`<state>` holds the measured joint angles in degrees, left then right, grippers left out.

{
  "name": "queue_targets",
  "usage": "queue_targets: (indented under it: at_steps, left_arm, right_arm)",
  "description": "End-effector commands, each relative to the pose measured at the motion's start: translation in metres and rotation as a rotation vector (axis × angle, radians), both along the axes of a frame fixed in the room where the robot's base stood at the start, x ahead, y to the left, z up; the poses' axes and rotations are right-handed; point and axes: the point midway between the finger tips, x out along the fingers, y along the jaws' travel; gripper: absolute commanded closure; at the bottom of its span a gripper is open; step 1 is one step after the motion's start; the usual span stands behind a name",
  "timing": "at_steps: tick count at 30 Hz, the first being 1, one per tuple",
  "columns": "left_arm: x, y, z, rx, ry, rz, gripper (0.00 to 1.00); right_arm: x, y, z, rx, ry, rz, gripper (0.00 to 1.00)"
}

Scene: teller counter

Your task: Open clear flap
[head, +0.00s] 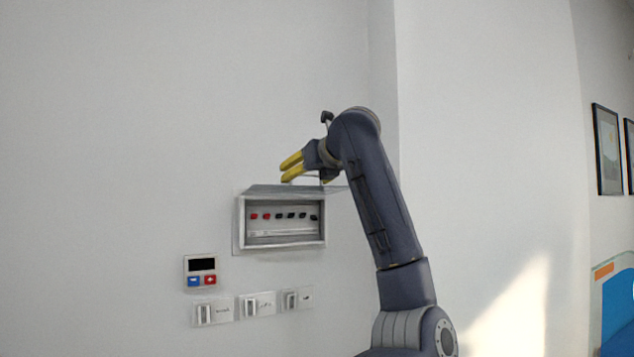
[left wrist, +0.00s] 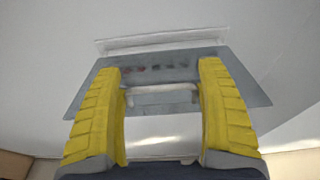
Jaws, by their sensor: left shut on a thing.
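The clear flap (head: 275,189) is hinged at the top edge of a wall-mounted switch box (head: 240,228). It is raised, standing out from the wall roughly level, with the box front uncovered. My left gripper (head: 290,170) is just above the flap, its yellow fingers pointing left. In the left wrist view the flap (left wrist: 235,88) spans behind both fingers, and the gripper (left wrist: 160,92) has its fingers on either side of a pale bar-like part of the flap. It is shut on the flap there; the exact contact is hard to see. My right gripper is not in view.
Inside the box are red and black switches (head: 278,216). Below left is a small panel (head: 200,270) with a dark display and blue and red buttons. Several white wall switches (head: 258,304) sit underneath. A wall corner stands to the right of the box.

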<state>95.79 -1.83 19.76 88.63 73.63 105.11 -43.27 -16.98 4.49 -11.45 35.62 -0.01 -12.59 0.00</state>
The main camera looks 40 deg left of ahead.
Motion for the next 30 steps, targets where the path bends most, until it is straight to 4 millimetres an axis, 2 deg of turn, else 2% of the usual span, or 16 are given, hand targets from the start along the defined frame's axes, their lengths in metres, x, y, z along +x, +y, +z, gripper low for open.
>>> queue_targets:
  at_steps: [3,6,16,17,18,20,30]
  left_arm:
    - [-0.002,0.007,0.011,-0.008,0.004,0.002,0.73]
    - [-0.001,0.008,0.016,-0.007,0.003,0.001,0.73]
    - [0.000,0.009,0.017,-0.007,0.004,0.001,0.74]
    - [0.000,0.009,0.016,-0.007,0.004,0.001,0.22]
    - [0.000,0.009,0.016,-0.007,0.004,0.001,0.17]
    - [0.000,0.009,0.016,-0.007,0.004,0.002,0.12]
    - [-0.002,0.004,0.018,-0.007,0.003,0.002,0.12]
  right_arm:
    - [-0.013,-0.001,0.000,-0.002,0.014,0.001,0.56]
    - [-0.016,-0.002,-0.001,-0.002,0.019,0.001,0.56]
    - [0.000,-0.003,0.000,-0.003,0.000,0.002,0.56]
    - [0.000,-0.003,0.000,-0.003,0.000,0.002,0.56]
    - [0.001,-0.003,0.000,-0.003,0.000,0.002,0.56]
    - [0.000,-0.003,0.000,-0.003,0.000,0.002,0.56]
    - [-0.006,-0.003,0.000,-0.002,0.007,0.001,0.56]
